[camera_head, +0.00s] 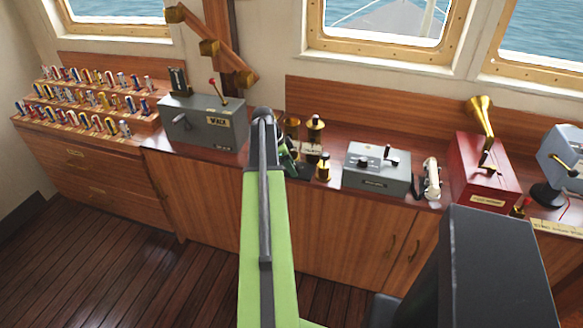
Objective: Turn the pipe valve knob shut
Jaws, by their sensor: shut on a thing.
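My gripper (291,164) is at the worktop in the middle of the head view, mostly hidden behind the end of my green arm. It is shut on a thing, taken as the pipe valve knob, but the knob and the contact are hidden. Brass fittings with dark parts (315,130) stand upright just right of and behind my gripper. A smaller brass piece (323,168) stands on the worktop to its right. How far the knob is turned cannot be seen.
A grey box with a red-tipped lever (205,123) stands left of my gripper. A grey control box (377,170), a white handset (432,180) and a red box with a brass horn (484,172) stand to the right. A rack of small colored items (85,95) is at far left.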

